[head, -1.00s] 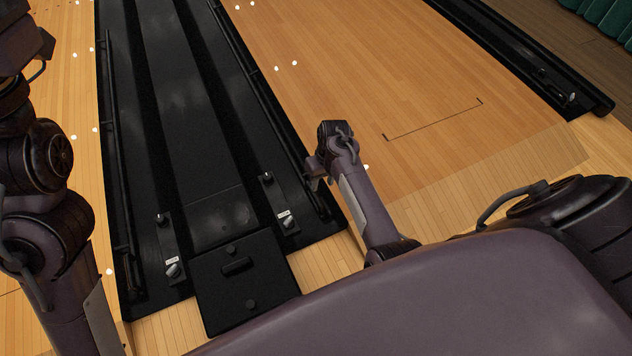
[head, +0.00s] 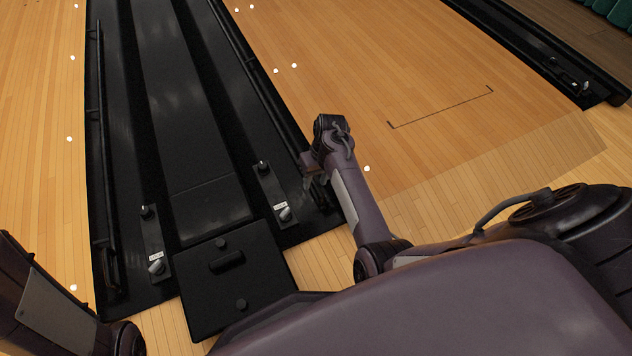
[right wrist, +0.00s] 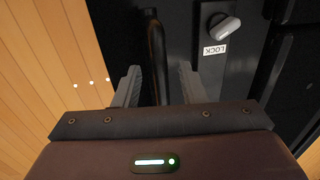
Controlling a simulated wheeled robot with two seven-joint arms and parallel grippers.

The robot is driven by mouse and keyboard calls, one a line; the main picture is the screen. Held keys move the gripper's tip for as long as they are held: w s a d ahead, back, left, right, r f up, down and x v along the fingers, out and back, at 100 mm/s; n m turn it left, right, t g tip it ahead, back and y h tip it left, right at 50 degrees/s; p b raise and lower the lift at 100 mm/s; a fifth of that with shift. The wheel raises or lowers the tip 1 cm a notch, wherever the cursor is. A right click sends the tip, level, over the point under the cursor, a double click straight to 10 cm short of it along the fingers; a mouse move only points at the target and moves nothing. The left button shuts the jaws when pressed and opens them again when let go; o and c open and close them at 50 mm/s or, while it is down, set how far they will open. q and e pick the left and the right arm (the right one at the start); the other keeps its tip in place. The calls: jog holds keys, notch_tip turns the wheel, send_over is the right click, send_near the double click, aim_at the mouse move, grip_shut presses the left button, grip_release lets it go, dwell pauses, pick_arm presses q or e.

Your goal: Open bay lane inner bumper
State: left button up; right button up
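The black bumper rail (head: 252,75) runs along the right side of the dark gutter channel in the head view. My right gripper (head: 310,182) is at its near end, with the fingers pointing down. In the right wrist view, a black upright bar (right wrist: 155,50), seemingly the rail's end, lies between the two fingers of my right gripper (right wrist: 160,85). The fingers are apart, with gaps beside the bar. A pale knob with a LOCK label (right wrist: 223,27) is right of the bar; it also shows in the head view (head: 285,213). My left gripper is out of view; only its arm shows.
A second black rail (head: 101,130) runs along the left side of the channel, with another labelled knob (head: 157,267) near its end. A black cover with a handle (head: 235,285) lies at the channel's near end. Open wooden lane (head: 400,70) lies to the right.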

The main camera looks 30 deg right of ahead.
jog(key=shift+c, duration=0.4)
grip_shut()
